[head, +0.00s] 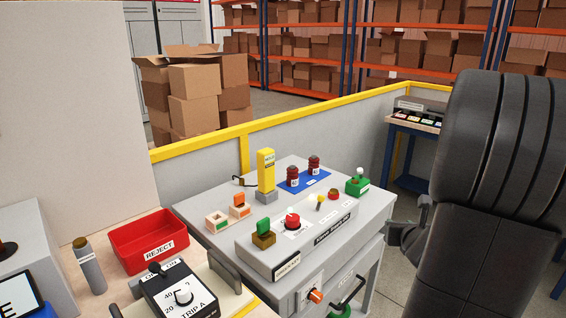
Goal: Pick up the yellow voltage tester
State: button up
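The yellow voltage tester (266,169) stands upright in a small grey holder (267,197) near the back left of the grey cabinet top. It has a dark label near its top. My gripper (400,236) shows only in part beside the cabinet's right side, mostly hidden behind my large dark arm. It is well to the right of the tester and apart from it. Its fingers are not clear enough to tell open from shut.
The grey cabinet top (199,208) also carries two dark red cylinders on a blue mat (318,179), small orange and green blocks, and a front panel with a red knob (292,221). A red REJECT bin (155,241) is left. A yellow-topped barrier (300,117) runs behind.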

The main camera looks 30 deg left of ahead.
aim_at(265, 157)
jog(key=i+u, duration=0.1)
jog(key=i, duration=0.35)
jog(key=i+l+u, duration=0.1)
jog(key=i, duration=0.3)
jog(key=i+l+u, duration=0.1)
jog(key=i, duration=0.35)
jog(key=l+u, duration=0.1)
jog(key=u, duration=1.4)
